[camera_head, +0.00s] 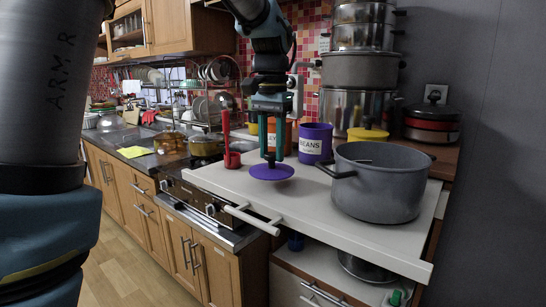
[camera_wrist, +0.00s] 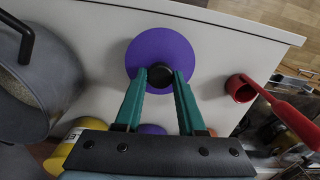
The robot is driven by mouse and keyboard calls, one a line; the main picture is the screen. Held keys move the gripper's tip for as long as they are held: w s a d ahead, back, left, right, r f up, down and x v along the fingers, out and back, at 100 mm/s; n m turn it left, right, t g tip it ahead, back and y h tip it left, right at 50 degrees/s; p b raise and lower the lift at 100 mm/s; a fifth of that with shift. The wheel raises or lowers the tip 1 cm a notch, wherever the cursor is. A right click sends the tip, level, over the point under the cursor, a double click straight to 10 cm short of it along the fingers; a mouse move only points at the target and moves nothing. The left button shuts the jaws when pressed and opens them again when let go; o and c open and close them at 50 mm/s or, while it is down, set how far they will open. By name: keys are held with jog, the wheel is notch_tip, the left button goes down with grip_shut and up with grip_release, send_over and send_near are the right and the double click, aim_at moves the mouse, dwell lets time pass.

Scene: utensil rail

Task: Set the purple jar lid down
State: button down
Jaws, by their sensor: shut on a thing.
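The purple jar lid (camera_head: 271,172) is a flat disc with a dark knob, over the white worktop (camera_head: 318,208) in the head view. My gripper (camera_head: 272,155) points down and is shut on the lid's knob. The lid is level and close to the worktop; I cannot tell whether it touches. In the wrist view the lid (camera_wrist: 160,52) shows beyond the green fingers (camera_wrist: 160,76), with the black knob between their tips. The purple jar labelled BEANS (camera_head: 315,143) stands behind and to the right of the lid, open at the top.
A big grey pot (camera_head: 380,185) stands to the right on the worktop. A red ladle (camera_head: 228,145) stands upright at the left. An orange jar (camera_head: 286,133) and a yellow-lidded jar (camera_head: 367,134) are behind. White worktop is clear in front of the lid.

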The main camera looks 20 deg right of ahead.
aim_at(272, 153)
jog(key=shift+f, duration=1.2)
jog(key=shift+f, duration=0.1)
jog(key=c, duration=0.5)
grip_release()
notch_tip(272, 153, up, 12)
jog(key=shift+b, duration=0.4)
